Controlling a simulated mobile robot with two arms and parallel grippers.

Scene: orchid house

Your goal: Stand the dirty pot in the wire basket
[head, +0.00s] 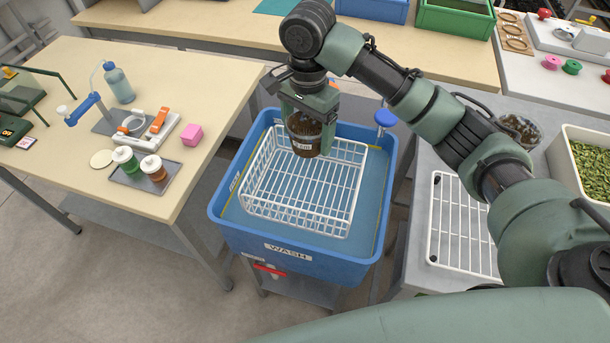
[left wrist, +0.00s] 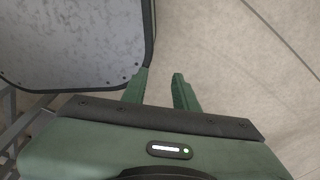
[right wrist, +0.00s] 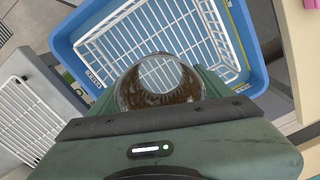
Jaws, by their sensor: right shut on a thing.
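The dirty pot (head: 304,146) is clear-walled with brown grime and a pale label. My right gripper (head: 312,122) is shut on it and holds it roughly upright over the far part of the white wire basket (head: 262,212). Its round see-through mouth (right wrist: 160,62) shows in the right wrist view, with basket wires behind it. I cannot tell whether the pot touches the basket. The basket sits in a blue tub (head: 290,255) marked WASH. My left gripper (left wrist: 160,90) is open and empty above the floor, seen only in the left wrist view.
A white wire rack (head: 462,225) lies on the grey table right of the tub. A blue-topped brush or knob (head: 386,118) stands at the tub's far right. Green and blue crates stand behind.

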